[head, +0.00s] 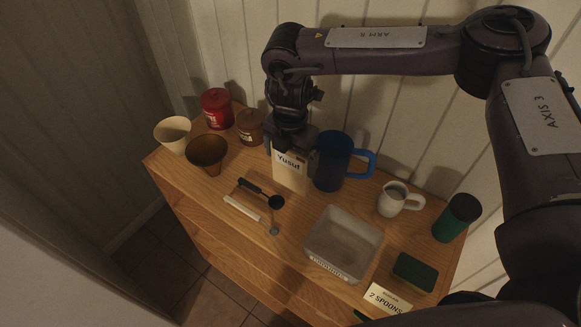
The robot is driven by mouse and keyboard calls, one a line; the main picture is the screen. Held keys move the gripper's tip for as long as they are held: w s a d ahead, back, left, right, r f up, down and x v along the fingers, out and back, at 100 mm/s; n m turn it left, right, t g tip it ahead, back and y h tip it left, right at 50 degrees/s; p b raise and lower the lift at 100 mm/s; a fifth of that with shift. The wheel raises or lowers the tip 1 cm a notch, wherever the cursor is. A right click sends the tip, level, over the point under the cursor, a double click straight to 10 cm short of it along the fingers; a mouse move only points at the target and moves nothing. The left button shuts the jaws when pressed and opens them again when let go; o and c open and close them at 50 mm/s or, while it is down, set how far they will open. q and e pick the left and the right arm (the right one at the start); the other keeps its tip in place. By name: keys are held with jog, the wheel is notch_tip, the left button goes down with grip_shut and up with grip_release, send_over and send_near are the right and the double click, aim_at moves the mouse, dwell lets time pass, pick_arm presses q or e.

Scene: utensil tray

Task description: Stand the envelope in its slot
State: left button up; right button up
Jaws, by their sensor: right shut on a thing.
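A cream envelope (289,176) marked "Yusuf", with a small orange patch at its upper right corner, is upright at the back of the wooden cabinet top. My right gripper (291,150) comes down from above and is shut on the envelope's upper part, hiding its top edge. I cannot tell whether the envelope's lower edge touches the wood. No slot is clearly visible around it. My left gripper is not in view.
A large blue mug (332,162) stands close right of the envelope. A brown jar (249,127), red jar (216,108), brown cup (206,152) and cream cup (173,133) stand left. Utensils (255,190) lie in front. A grey tray (343,244), white mug (391,201) and green cup (453,222) stand right.

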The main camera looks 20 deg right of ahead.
notch_tip(320, 180, up, 5)
jog(key=shift+b, duration=0.7)
jog(key=d+r+m+b, duration=0.1)
jog(key=r+m, duration=0.4)
jog(key=m, duration=0.7)
jog(key=w+d+r+m, duration=0.1)
jog(key=r+m, duration=0.4)
jog(key=m, duration=0.8)
jog(key=shift+d+r+m+b, duration=0.15)
jog(key=shift+d+m+b, duration=0.2)
jog(key=shift+d, duration=0.55)
